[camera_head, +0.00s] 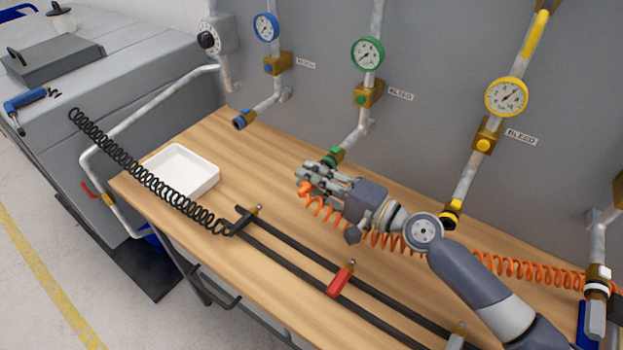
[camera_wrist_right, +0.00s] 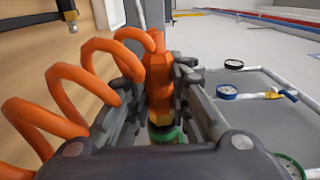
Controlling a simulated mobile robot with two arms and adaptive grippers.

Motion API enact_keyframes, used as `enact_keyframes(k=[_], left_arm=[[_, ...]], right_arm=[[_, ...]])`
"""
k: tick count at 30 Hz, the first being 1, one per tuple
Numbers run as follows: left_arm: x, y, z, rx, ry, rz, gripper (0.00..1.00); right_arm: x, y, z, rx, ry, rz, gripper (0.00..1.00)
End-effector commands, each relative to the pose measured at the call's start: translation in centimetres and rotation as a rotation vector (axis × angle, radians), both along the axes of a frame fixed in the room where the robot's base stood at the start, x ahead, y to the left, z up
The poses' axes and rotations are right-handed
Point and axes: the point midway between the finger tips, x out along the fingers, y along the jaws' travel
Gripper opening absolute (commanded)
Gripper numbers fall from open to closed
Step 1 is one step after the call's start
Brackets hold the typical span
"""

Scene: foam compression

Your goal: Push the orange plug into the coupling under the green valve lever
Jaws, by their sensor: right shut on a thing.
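My right gripper (camera_head: 322,178) is shut on the orange plug (camera_wrist_right: 158,78), which lies between its two fingers in the wrist view. In the head view the fingers hide most of the plug; a bit of orange (camera_head: 305,188) shows at their left. The coupling with the green ring (camera_head: 334,156) sits at the low end of the pipe under the green gauge, right behind the fingers. In the wrist view the green ring (camera_wrist_right: 165,134) is in line with the plug's end, touching or very close; I cannot tell whether the plug is seated. My left gripper is out of view.
The orange coiled hose (camera_head: 500,266) runs right across the wooden table (camera_head: 270,200). Blue (camera_head: 242,120) and yellow (camera_head: 452,212) couplings flank the green one. A white tray (camera_head: 182,172), black rails (camera_head: 300,272) with a red clamp (camera_head: 340,281), and a black coiled hose (camera_head: 130,165) lie in front and left.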

Motion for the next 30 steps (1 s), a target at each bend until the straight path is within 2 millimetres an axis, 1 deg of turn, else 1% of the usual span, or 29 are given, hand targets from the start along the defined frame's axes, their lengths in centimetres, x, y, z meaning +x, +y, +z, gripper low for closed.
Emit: enact_keyframes(k=[3,11,12,14,15,25,30], left_arm=[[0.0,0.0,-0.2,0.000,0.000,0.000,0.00],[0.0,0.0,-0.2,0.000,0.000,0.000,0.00],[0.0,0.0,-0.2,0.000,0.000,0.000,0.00],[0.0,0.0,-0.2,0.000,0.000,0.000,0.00],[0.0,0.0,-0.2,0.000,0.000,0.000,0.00],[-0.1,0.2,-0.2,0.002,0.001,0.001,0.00],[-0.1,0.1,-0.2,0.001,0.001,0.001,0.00]], right_arm=[[0.4,-0.3,0.2,0.002,-0.005,-0.007,0.00],[0.5,-0.4,0.3,0.002,-0.005,-0.009,0.00],[0.5,-0.4,0.3,0.002,-0.005,-0.009,0.24],[0.5,-0.4,0.3,0.002,-0.005,-0.008,0.37],[0.5,-0.4,0.2,0.002,-0.005,-0.007,0.43],[0.3,-0.3,0.0,0.001,-0.001,-0.004,0.43],[-0.5,-1.5,-0.1,0.001,0.002,-0.005,0.43]])
